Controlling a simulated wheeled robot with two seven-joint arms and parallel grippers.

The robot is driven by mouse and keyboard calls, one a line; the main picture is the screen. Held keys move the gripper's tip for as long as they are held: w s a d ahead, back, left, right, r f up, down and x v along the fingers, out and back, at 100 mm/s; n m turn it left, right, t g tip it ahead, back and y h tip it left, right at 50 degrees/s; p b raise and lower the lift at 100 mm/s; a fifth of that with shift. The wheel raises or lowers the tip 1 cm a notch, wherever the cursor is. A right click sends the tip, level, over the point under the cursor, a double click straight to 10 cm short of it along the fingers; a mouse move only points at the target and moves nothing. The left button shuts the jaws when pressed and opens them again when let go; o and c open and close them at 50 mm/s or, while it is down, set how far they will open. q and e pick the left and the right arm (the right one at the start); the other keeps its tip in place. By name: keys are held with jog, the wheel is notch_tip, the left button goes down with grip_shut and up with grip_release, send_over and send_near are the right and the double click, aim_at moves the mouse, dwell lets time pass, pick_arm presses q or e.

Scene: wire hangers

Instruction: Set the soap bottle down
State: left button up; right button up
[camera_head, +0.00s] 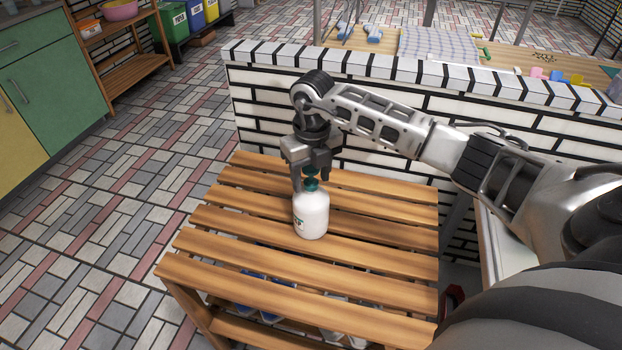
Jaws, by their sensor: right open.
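The soap bottle (311,215) is white with a green top and a small label low on its left side. It stands upright on the slatted wooden rack (235,219), near the middle of its top. My right gripper (312,182) points down at the bottle's neck, with its fingers open around or just above the green top. The fingers partly hide the top, and I cannot tell whether they touch it. My left gripper is not in view.
A low white brick wall (400,85) stands right behind the rack. Slats left and in front of the bottle are bare. Blue items show beneath the slats. A green cabinet (50,70), a wooden shelf (120,62) and colored bins (190,18) stand at the left.

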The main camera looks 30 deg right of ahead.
notch_tip(320, 180, up, 11)
jog(key=shift+f, duration=0.2)
jog(key=s+a+f+n+y, duration=0.1)
jog(key=s+a+f+y, duration=0.15)
jog(key=a, duration=0.45)
jog(key=s+a+f+n+g+y, duration=0.1)
jog(key=s+a+y, duration=0.1)
jog(key=a+y, duration=0.35)
jog(key=s+a+f+y, duration=0.1)
jog(key=s+a+y, duration=0.1)
jog(key=a, duration=0.6)
jog(key=s+a+r+m+t+y, duration=0.3)
jog(key=a+r+m+y, duration=0.25)
jog(key=a+y, duration=0.3)
jog(key=w+d+f+m+t+h, duration=0.1)
jog(key=d+f+m+t+h, duration=0.3)
jog(key=m+t, duration=0.55)
jog(key=w+d+f+m+t+h, duration=0.1)
jog(key=d+m+t+h, duration=0.45)
jog(key=m, duration=0.65)
jog(key=s+d+f+m+g+h, duration=0.3)
jog(key=s+f+m+g+h, duration=0.2)
jog(key=f, duration=0.9)
jog(key=s+m+g, duration=0.1)
jog(key=s+m, duration=0.2)
jog(key=s, duration=0.2)
jog(key=shift+s, duration=0.3)
jog(key=shift+d+r, duration=0.1)
